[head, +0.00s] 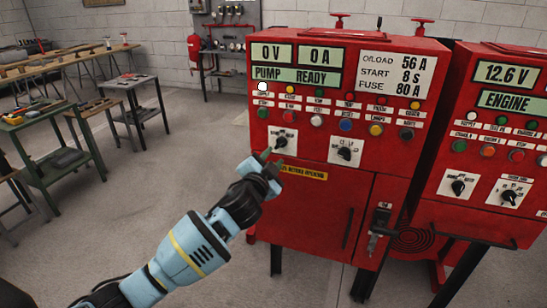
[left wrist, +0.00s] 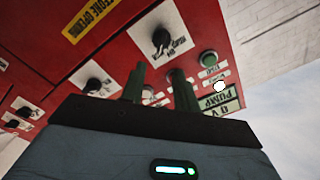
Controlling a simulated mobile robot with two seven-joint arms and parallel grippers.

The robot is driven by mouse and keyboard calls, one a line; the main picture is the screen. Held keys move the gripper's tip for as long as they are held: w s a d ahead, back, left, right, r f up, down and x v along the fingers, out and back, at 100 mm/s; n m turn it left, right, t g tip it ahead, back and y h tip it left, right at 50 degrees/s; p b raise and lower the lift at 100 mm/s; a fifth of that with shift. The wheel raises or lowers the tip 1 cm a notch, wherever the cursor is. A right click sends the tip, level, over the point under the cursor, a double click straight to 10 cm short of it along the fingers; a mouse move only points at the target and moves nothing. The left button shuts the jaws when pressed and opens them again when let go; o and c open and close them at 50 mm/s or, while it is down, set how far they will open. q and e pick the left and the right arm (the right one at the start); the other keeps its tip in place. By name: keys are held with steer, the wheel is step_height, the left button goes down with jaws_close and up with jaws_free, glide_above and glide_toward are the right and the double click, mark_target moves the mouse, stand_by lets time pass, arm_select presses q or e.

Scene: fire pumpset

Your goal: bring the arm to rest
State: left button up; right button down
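My left arm (head: 190,250) reaches up from the bottom of the head view towards the red pump control cabinet (head: 330,195). My left gripper (head: 268,159) is just in front of the cabinet, slightly below and left of the left black rotary knob (head: 281,141). In the left wrist view the two dark green fingers of the left gripper (left wrist: 160,88) stand apart with nothing held between them. A black knob on a white plate (left wrist: 161,38) shows beyond the fingertips, and I see a gap rather than contact. My right gripper is in neither view.
The cabinet display reads "PUMP READY" (head: 297,76). A second red cabinet (head: 485,150) marked "ENGINE" stands at the right. Green (head: 55,150) and grey (head: 135,100) worktables and a long bench (head: 65,62) are at the left. The grey floor (head: 130,215) between is clear.

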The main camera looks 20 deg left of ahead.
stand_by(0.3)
arm_select(q)
steer(key=s+d+f+n+g+h, duration=0.1)
steer(key=s+f+n+g, duration=0.1)
steer(key=s+f, duration=0.85)
steer(key=s+d+f+n+g+h, duration=0.1)
steer(key=s+d+f+g, duration=0.15)
steer(key=s+f, duration=0.85)
steer(key=s+a+f+n+g, duration=0.1)
steer(key=s+f+n+g, duration=0.1)
steer(key=s+f, duration=0.5)
steer(key=s+a+f+n+g, duration=0.2)
steer(key=s+f, duration=0.5)
steer(key=s, duration=0.9)
steer(key=shift+a+n+y, duration=0.3)
steer(key=shift+c, duration=0.3)
